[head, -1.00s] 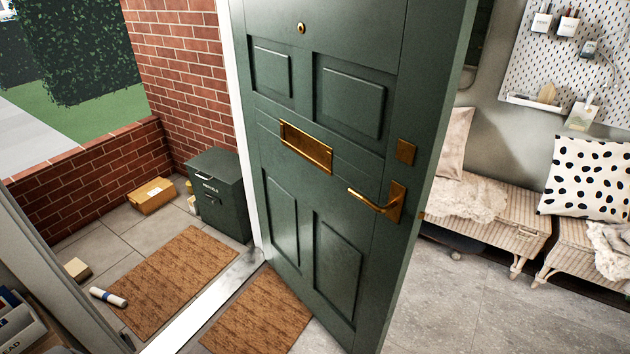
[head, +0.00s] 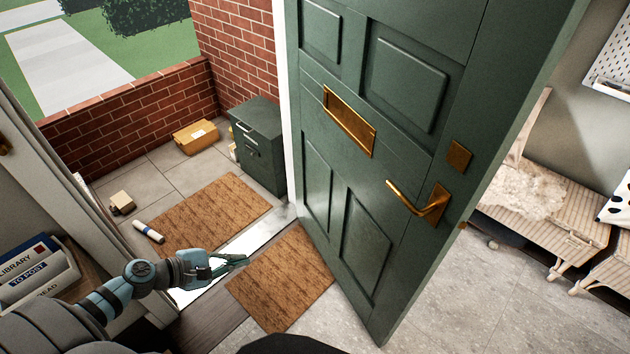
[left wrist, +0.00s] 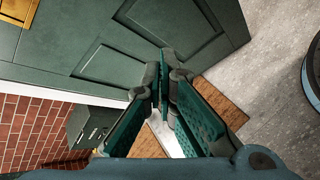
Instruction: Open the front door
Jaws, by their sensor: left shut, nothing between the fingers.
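The green front door (head: 352,180) stands wide open, swung inward, with the doorway and porch clear to its left. Its brass lever handle (head: 420,205) is on the right part of the door, and a brass letter plate (head: 349,121) sits left of it. My left gripper (head: 243,260) is shut and empty, low over the threshold, left of the door and apart from the handle. In the left wrist view the shut fingers (left wrist: 165,82) show in front of the door (left wrist: 110,60). My right gripper is not in view.
An inner doormat (head: 282,278) and outer doormat (head: 208,212) lie either side of the threshold (head: 222,262). The porch holds a dark green box (head: 262,145), cardboard parcel (head: 195,136), small box (head: 122,201) and rolled paper (head: 148,231). A wicker bench (head: 560,235) stands right.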

